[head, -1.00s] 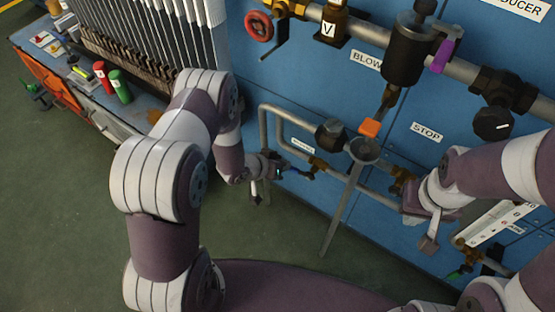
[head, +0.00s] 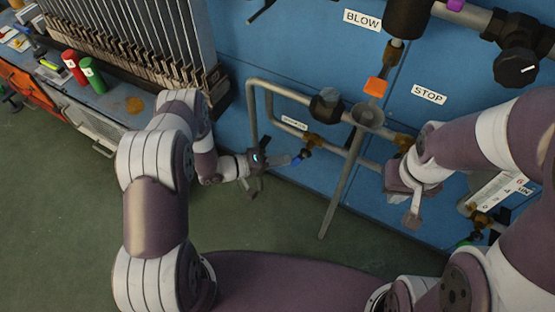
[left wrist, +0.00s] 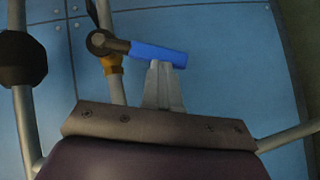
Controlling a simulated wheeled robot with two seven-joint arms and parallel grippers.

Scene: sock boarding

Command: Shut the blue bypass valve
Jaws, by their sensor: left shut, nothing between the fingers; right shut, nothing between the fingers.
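The blue valve handle (head: 300,156) sits on the lower pipe of the bypass loop, beside a brass fitting (head: 313,141). In the left wrist view the blue handle (left wrist: 158,53) points right from its dark pivot, roughly across the pipe. My left gripper (head: 284,161) is shut and empty, just left of the handle in the head view. In the left wrist view its fingertips (left wrist: 163,68) are at the handle's edge near its free end; whether they touch it I cannot tell. My right gripper (head: 411,220) is shut, in front of the panel on the right.
A grey drain funnel (head: 368,116) with a long slanting pipe stands right of the valve. A dark-knobbed valve (head: 326,104) sits on the upper pipe of the loop. A rack and workbench (head: 104,134) stand at left. The green floor is clear below.

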